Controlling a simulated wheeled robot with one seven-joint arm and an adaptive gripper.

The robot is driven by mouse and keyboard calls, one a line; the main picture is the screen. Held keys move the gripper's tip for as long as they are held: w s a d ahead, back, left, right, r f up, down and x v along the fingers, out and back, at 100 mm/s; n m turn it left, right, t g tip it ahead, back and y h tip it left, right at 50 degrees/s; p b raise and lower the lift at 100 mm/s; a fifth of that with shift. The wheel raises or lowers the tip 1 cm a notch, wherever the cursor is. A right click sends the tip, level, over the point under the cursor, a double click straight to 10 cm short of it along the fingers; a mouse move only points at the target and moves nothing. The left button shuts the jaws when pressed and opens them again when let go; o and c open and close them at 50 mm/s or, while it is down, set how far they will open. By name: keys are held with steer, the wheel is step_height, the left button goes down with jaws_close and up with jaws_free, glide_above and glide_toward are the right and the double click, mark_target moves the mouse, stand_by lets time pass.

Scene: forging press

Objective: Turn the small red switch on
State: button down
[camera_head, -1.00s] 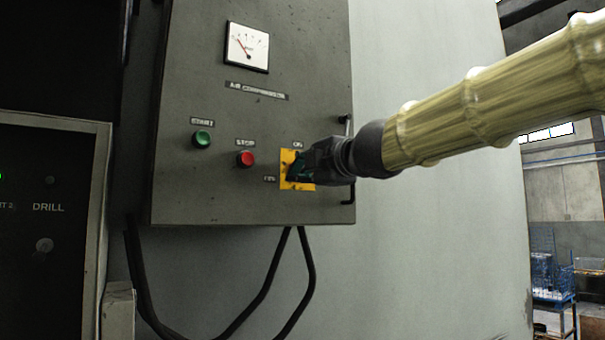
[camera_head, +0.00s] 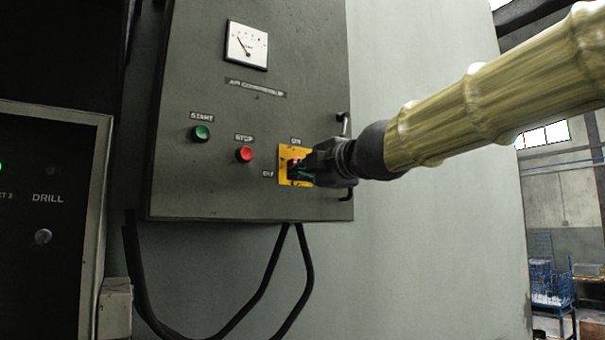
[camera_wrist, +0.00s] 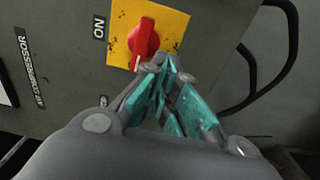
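The small red switch (camera_wrist: 145,38) is a rotary knob on a yellow plate (camera_wrist: 173,24). In the wrist view its white mark is at the lower end, on the side of the OFF label. In the head view a bit of the red switch (camera_head: 296,161) shows above my fingers, on the yellow plate (camera_head: 284,168). My gripper (camera_head: 299,172) is at the plate's lower right part. In the wrist view my gripper's (camera_wrist: 164,66) teal fingertips come together just beside the knob's marked end; I cannot tell whether they touch it. Nothing shows between them.
The grey control box (camera_head: 220,190) carries a green START button (camera_head: 202,133), a red STOP button (camera_head: 244,154) and a gauge (camera_head: 247,45). A handle (camera_head: 345,123) stands out at its right edge. Black cables (camera_head: 307,265) hang below. A DRILL panel (camera_head: 48,260) is at left.

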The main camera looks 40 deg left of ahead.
steer(key=v, duration=0.7)
steer(key=shift+d, duration=0.3)
steer(key=shift+s+f, duration=0.1)
stand_by(0.4)
